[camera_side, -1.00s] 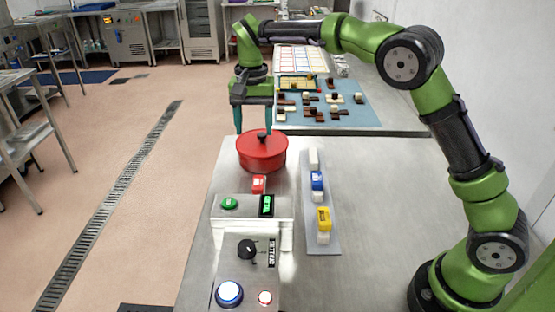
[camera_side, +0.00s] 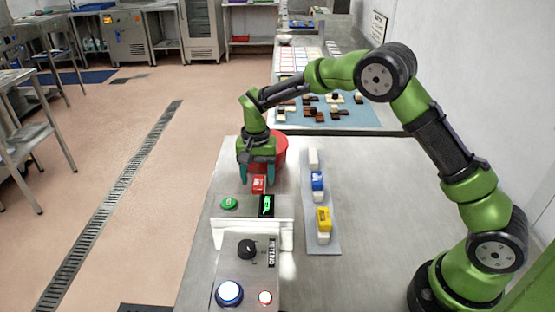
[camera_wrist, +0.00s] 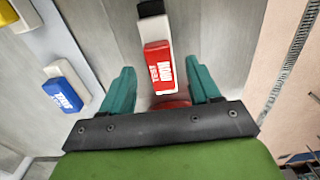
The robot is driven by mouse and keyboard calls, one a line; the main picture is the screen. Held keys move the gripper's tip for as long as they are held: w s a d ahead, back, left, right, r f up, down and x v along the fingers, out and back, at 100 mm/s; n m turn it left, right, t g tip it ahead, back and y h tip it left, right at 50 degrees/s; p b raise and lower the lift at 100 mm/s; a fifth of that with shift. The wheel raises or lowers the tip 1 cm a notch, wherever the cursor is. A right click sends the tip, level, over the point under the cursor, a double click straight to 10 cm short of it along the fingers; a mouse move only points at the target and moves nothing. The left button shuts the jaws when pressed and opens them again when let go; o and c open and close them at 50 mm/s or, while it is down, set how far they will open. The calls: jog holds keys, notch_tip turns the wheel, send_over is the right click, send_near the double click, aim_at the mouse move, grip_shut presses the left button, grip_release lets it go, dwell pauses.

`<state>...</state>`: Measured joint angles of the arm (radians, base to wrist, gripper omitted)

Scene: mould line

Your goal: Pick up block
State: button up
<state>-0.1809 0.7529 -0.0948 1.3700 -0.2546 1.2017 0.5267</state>
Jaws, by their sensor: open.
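A red block (camera_side: 258,184) with white lettering and a white end sits beside the control box. It also shows in the wrist view (camera_wrist: 160,66), with its white part running toward the top. My gripper (camera_side: 257,178) is open, pointing down, with its fingers over and around the red block's far end. In the wrist view the green-teal fingers (camera_wrist: 159,70) stand on either side of the block, with gaps visible. A blue block (camera_side: 317,180) and a yellow block (camera_side: 323,218), each with white parts, lie on a grey strip to the right. Contact with the red block cannot be told.
A red pot (camera_side: 279,150) stands right behind my gripper, partly hidden by it. The bench right of the grey strip (camera_side: 326,247) is clear.

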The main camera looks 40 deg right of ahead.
jog(key=shift+f, duration=0.8)
grip_shut()
jog(key=shift+r, duration=0.15)
